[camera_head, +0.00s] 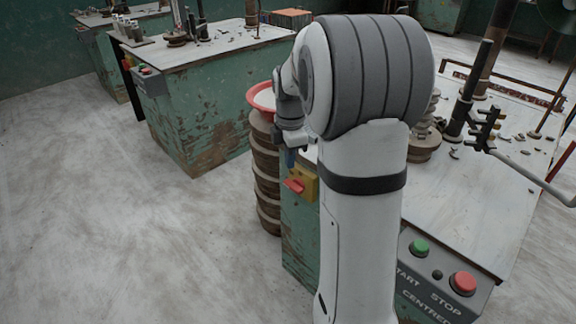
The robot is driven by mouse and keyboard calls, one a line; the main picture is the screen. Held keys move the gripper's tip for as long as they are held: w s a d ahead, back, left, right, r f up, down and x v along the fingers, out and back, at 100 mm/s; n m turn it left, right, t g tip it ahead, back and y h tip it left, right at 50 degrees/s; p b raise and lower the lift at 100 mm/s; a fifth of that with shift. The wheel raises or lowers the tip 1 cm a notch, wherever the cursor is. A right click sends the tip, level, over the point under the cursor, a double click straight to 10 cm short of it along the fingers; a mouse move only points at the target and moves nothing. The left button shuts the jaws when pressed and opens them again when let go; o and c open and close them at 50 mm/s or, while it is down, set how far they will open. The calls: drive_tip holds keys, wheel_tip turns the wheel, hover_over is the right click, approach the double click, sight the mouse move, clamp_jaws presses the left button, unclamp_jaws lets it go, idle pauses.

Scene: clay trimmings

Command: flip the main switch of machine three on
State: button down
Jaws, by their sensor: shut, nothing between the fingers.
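The main switch is a red handle (294,185) on a yellow plate (309,184), on the left side of the nearest green machine (301,236). The handle looks to lie roughly sideways; no on or off mark is legible. I cannot read a machine number. My gripper (291,157) points down, just above the switch, shut and empty. It is small and partly dark here, and I cannot tell whether it touches the handle. My own arm hides part of the machine's front and top.
A control box with a green button (419,247) and red button (463,283) is on the machine's front. A stack of round discs (267,180) under a red bowl (263,97) stands close behind the switch. Another green machine (200,110) is behind left. The left floor is clear.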

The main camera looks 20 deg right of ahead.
sight(298, 190)
drive_tip(key=w+d+n+p, duration=0.1)
drive_tip(key=w+d+n, duration=0.3)
drive_tip(key=d, duration=0.1)
drive_tip(key=shift+w+d+f+n, duration=0.15)
drive_tip(key=shift+w+f+n, duration=0.15)
drive_tip(key=shift+f+n, duration=0.1)
wheel_tip(298, 190, down, 14)
drive_tip(key=shift+b, duration=1)
